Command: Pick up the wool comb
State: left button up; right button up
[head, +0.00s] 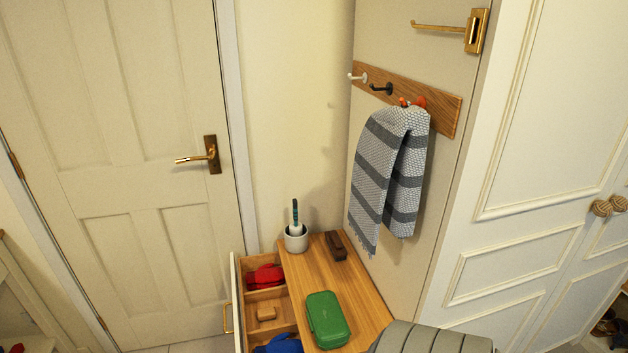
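Neither of my grippers is in view. I cannot tell for certain which item is the wool comb. A small light wooden piece (265,312) lies in the middle compartment of the open drawer (241,318). A dark brown block (335,246) lies on the wooden bench top (357,290), near the wall at the back right. Both are too small in view to show any teeth.
Red knitwear (264,277) and a blue item (279,344) lie in other drawer compartments. A white pot (296,240) with a handled tool, a green case (327,319) and a grey padded shape (432,338) are on or by the bench. A striped towel (388,170) hangs above.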

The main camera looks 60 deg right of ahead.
aim_at(269, 313)
jog(key=z, duration=1)
jog(key=i, duration=0.35)
